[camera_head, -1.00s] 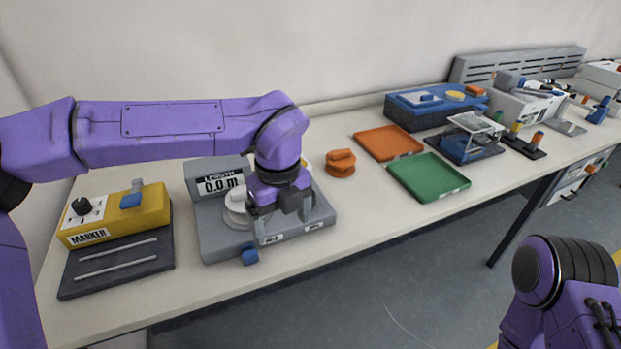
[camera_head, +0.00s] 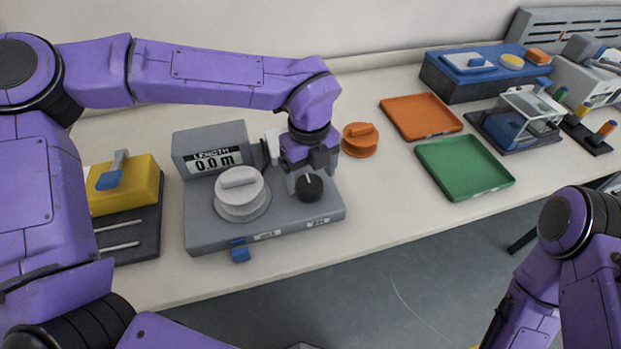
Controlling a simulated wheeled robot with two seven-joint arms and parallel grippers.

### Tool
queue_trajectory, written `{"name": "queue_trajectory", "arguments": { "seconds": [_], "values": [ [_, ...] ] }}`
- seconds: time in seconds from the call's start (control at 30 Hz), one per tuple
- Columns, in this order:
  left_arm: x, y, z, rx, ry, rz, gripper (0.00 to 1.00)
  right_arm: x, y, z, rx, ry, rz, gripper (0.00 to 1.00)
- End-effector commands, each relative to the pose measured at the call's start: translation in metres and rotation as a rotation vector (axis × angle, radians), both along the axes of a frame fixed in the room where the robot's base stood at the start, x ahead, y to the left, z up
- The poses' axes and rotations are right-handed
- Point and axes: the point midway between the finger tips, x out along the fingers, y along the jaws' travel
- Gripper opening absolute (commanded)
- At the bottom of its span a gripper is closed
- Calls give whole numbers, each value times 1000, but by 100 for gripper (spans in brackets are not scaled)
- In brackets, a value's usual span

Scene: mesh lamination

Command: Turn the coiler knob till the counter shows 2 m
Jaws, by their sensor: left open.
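The coiler (camera_head: 215,235) is a grey unit on the bench with a display (camera_head: 214,161) reading LENGTH 0.0 m. A white round reel (camera_head: 241,191) with a raised grip bar sits on its left half. A black knob (camera_head: 310,188) with a white pointer mark, pointing roughly away from me, sits on its right half. My left gripper (camera_head: 298,178) is open and points down just behind the black knob. Its fingertips are partly hidden, and I cannot tell whether they touch the knob. My right arm shows at the lower right, with its gripper out of view.
A yellow marker unit (camera_head: 140,185) stands left of the coiler, partly behind my left arm. An orange round piece (camera_head: 360,140), an orange tray (camera_head: 420,116) and a green tray (camera_head: 465,167) lie to the right. A blue clip (camera_head: 240,254) sticks out at the coiler's front edge.

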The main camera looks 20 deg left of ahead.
Motion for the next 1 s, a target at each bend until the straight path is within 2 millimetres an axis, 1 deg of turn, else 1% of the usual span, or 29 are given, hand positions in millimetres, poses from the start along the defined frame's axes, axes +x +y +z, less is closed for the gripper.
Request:
{"name": "queue_trajectory", "arguments": {
  "seconds": [0.03,0.1,0.2,0.3,0.5,0.57,0.6,0.67,0.7,1.0],
  "values": [
    [0,0,-10,1,6,-1,88,1,0,1,0,-1,0,0],
    [1,0,-21,1,4,0,88,1,0,2,0,-2,0,0],
    [1,0,-31,0,3,-1,88,1,0,2,0,-2,0,0],
    [1,0,-35,1,2,1,88,1,0,2,0,-2,0,0],
    [1,0,-35,0,1,1,88,1,0,2,0,-2,0,0],
    [1,0,-35,0,1,1,68,1,0,2,0,-2,0,0],
    [1,0,-35,0,1,1,55,1,0,2,0,-2,0,0],
    [1,0,-35,0,1,0,36,1,0,2,0,-2,0,0],
    [1,0,-35,0,1,0,32,1,0,2,0,-2,0,0],
    [1,0,-34,1,2,-29,32,1,0,7,0,-2,0,0]
  ]
}}
